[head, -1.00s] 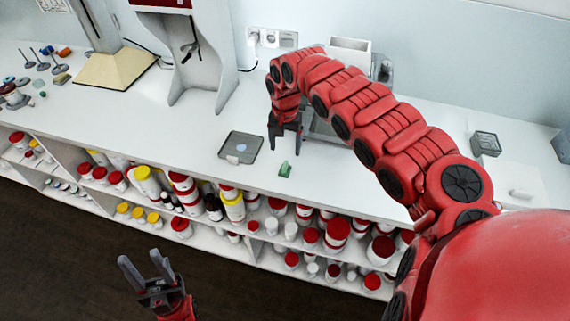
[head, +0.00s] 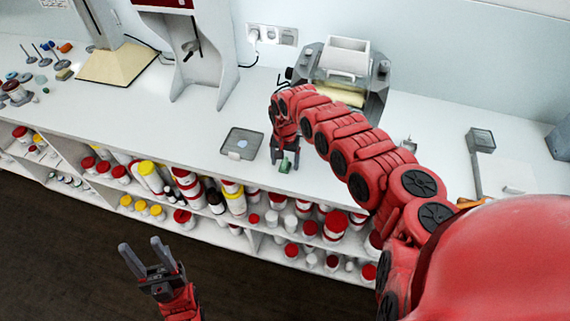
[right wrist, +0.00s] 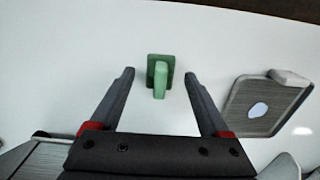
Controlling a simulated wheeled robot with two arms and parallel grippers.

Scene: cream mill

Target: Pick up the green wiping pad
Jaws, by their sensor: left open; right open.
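The green wiping pad (head: 286,167) lies near the front edge of the white bench. It also shows in the right wrist view (right wrist: 160,78) as a flat green base with a raised lighter grip. My right gripper (head: 285,162) is open, and its two fingers point toward the pad. In the right wrist view the pad appears between the fingertips, with clear space to each side and no finger touching it. Its height above the bench is hard to tell. My left gripper (head: 144,248) is open and empty, low over the dark floor in front of the shelves.
A grey tray (head: 231,150) lies left of the pad; the right wrist view shows it too (right wrist: 243,118). A grey machine with a cream roller (head: 340,95) stands behind my right arm. Shelves below the bench hold several red- and yellow-lidded jars (head: 188,183).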

